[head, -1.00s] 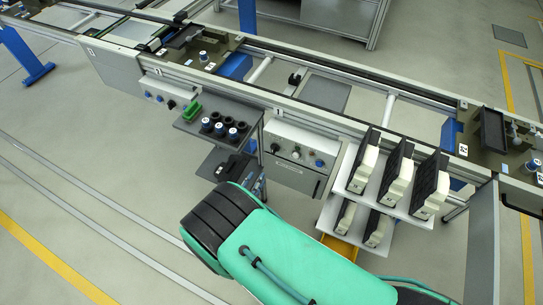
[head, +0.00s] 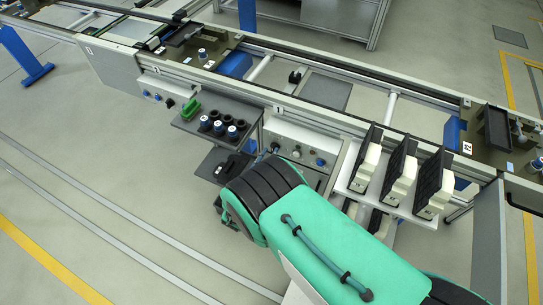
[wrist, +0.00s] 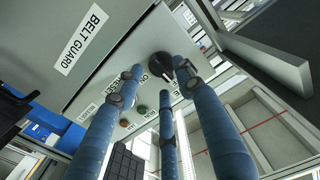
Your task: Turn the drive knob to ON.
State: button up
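The black knob (wrist: 159,65) sits on a light grey control panel (wrist: 112,62). Small labels stand beside it, one seeming to read ON; its pointer direction is unclear. In the wrist view my gripper (wrist: 160,80) has its blue fingers spread, with the tips around and in front of the knob. No clear contact with it shows. In the head view the panel (head: 306,144) is on the front of the line, and my arm and gripper (head: 268,151) reach its left end, largely covering the knob there.
A green button (wrist: 142,109) is close to the fingers, below the knob.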

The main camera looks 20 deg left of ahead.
jog(key=shift+w, duration=0.55)
jog(key=shift+c, duration=0.3)
grip_shut()
jog(key=shift+m, duration=0.3)
jog(key=shift+a+f+m+b, duration=0.1)
jog(key=shift+f+m+b, duration=0.1)
jog(key=shift+m, duration=2.7)
jog(key=shift+d+f+m+b, duration=0.1)
jog(key=shift+m+b, duration=0.05)
jog(key=shift+m, duration=2.75)
jog(key=shift+a+f+m+b, duration=0.1)
jog(key=shift+m+b, duration=0.1)
jog(key=shift+m, duration=2.7)
